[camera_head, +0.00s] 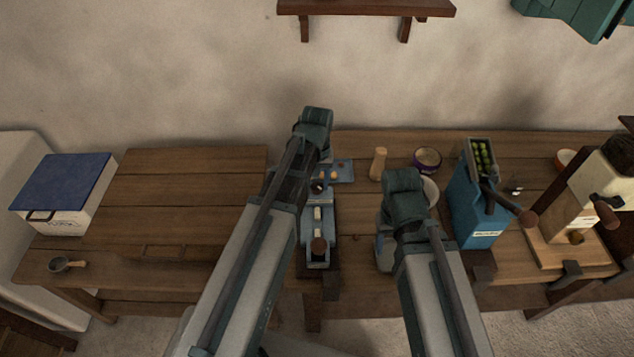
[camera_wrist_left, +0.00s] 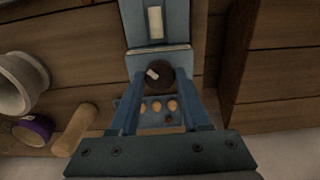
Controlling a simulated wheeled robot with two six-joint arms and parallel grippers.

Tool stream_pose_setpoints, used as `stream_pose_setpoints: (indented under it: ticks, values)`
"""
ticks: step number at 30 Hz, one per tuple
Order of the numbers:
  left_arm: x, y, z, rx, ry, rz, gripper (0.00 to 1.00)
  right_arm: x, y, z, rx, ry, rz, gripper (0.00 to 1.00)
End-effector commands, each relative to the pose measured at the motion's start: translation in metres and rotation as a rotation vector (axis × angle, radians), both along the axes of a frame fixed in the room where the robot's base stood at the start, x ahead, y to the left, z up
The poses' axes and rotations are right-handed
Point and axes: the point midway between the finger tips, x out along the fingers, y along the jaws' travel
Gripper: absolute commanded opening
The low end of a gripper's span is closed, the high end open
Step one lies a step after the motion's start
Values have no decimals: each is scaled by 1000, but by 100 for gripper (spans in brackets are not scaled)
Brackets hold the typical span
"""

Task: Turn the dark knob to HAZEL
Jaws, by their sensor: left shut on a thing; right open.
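The dark knob (camera_wrist_left: 158,76) is round with a pale pointer mark on its upper left in the left wrist view. It sits on the blue device (camera_wrist_left: 157,50), and in the head view it shows as a dark spot (camera_head: 318,187). My left gripper (camera_wrist_left: 160,92) is shut on the knob, one blue finger at each side. My left wrist also shows in the head view (camera_head: 316,130). The HAZEL marking cannot be read. My right gripper (camera_head: 404,200) is open over the table, right of the device; its fingertips are mostly hidden by the arm.
A plate with orange dots (camera_head: 337,172) lies behind the knob. A wooden cylinder (camera_head: 378,164), a purple bowl (camera_head: 427,160) and a blue box with green things (camera_head: 476,205) stand to the right. A blue-lidded white box (camera_head: 62,190) is far left. The left tabletop is mostly clear.

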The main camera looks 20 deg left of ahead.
Motion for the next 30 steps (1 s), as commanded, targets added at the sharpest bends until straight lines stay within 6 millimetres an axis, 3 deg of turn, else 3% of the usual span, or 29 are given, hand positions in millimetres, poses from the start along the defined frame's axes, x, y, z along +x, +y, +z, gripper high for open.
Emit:
stream_pose_setpoints:
  ticks: [17,18,21,22,30]
  values:
    - [0,0,0,0,1,26,0,0,0,0,0,0,0,59]
    - [0,0,0,0,1,25,54,0,0,0,0,0,0,59]
    - [0,0,0,0,1,25,72,0,0,0,0,0,0,59]
    - [0,0,0,0,1,25,77,0,0,0,0,0,0,59]
    - [0,0,0,0,0,24,77,0,0,0,0,0,0,59]
